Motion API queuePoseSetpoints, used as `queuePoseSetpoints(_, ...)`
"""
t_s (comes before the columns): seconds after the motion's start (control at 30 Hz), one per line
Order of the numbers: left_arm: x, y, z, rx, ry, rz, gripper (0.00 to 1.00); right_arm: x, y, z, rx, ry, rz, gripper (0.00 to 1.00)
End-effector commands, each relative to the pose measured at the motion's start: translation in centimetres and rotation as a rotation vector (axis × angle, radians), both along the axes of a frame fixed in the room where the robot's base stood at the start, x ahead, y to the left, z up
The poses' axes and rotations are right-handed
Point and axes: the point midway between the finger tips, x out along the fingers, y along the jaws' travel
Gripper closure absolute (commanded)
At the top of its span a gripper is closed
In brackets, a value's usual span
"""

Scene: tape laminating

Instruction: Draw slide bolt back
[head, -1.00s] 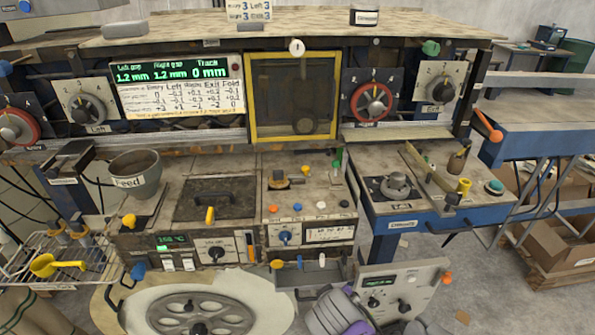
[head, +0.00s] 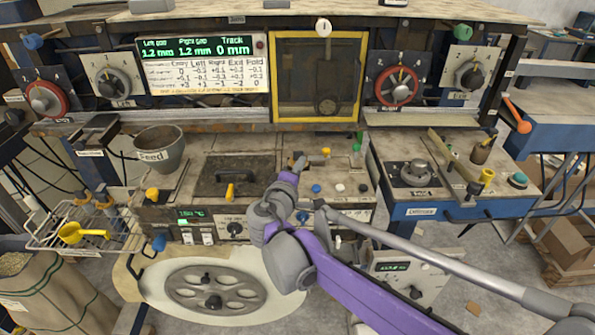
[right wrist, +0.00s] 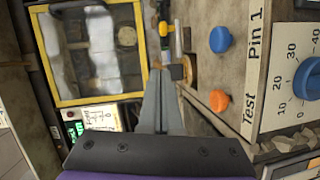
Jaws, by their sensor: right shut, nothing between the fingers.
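What looks like the slide bolt, a metal piece with a yellow knob (head: 326,152), sits on the worn centre bench panel in the head view. In the right wrist view its yellow part (right wrist: 168,28) shows at the top, beyond my fingertips, with a brass-coloured block below it. My right gripper (head: 299,164) is shut and empty, just left of the yellow knob. In the right wrist view the closed right fingers (right wrist: 161,78) end close to the brass block; I cannot tell whether they touch it. My arm hides part of the panel. My left gripper is not in view.
A blue knob (right wrist: 220,39) and an orange knob (right wrist: 219,101) stand right of the fingers in the right wrist view. A yellow-framed window (head: 319,118) rises behind the panel. A dark hatch with a handle (head: 232,172) lies to the left.

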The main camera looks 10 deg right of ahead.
Motion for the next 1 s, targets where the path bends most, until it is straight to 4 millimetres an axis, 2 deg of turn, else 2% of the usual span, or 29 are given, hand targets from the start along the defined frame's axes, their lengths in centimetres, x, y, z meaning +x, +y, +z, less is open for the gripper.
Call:
queuePoseSetpoints(0.2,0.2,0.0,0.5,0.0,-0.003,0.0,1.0,4.0,-2.5,-0.6,0.0,-0.001,-0.004,1.0)
queuePoseSetpoints(0.3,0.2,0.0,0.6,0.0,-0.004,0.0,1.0,4.1,-4.1,-0.9,0.0,-0.001,-0.004,1.0)
queuePoseSetpoints(0.43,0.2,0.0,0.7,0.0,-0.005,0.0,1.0,4.4,-5.4,-1.3,0.001,0.0,-0.003,1.0)
queuePoseSetpoints(0.9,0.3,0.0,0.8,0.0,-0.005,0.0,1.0,4.5,-6.0,-1.4,0.001,0.001,-0.001,1.0)
queuePoseSetpoints(1.0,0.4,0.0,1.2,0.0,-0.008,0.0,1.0,4.6,-6.9,-1.4,0.001,0.0,-0.003,1.0)
